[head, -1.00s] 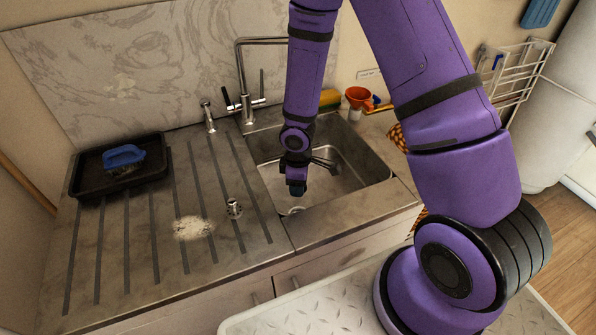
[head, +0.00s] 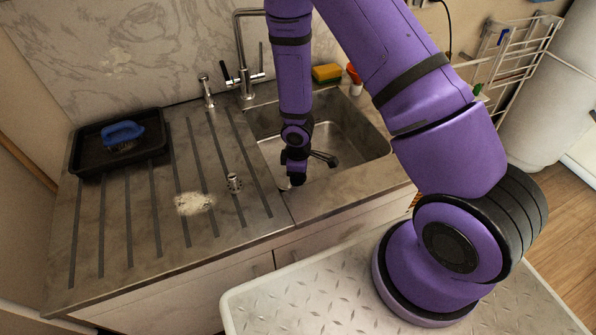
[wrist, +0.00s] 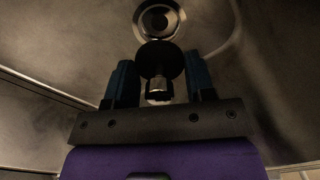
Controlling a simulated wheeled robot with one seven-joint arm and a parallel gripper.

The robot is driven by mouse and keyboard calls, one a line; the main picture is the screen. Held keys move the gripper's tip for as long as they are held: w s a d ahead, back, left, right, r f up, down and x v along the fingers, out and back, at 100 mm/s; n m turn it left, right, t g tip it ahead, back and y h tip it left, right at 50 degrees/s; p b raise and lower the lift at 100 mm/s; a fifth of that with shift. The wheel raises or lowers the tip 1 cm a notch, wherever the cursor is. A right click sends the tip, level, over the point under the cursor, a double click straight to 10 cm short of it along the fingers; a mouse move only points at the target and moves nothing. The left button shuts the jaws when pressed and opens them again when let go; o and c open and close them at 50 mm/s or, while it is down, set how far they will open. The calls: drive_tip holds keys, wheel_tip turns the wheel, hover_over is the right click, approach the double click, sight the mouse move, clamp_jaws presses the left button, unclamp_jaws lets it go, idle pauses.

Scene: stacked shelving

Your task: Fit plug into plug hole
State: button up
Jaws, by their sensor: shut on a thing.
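The plug (wrist: 160,59) is a dark round disc with a pale metal part below it in the wrist view. My gripper (wrist: 160,76) is shut on it, with a blue finger on either side. The plug hole (wrist: 158,12) is a round metal ring in the sink floor, just beyond the plug in the wrist view. The plug overlaps its near edge there, and I cannot tell the height between them. In the head view my gripper (head: 297,180) points down into the front left of the sink (head: 350,140). The held plug is hidden there.
A tap (head: 245,85) stands behind the sink, with a sponge (head: 327,72) to its right. On the draining board are a small metal piece (head: 234,183), a pale crumbly patch (head: 194,203) and a black tray (head: 90,160) holding a blue brush (head: 123,134).

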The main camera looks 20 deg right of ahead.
drive_tip(key=shift+f, duration=2.6)
drive_tip(key=shift+f, duration=0.8)
drive_tip(key=shift+r, duration=0.25)
drive_tip(key=shift+r, duration=0.25)
drive_tip(key=shift+f, duration=0.5)
idle(1.4)
drive_tip(key=o, duration=1)
wheel_tip(320, 180, up, 11)
drive_tip(key=shift+f, duration=0.1)
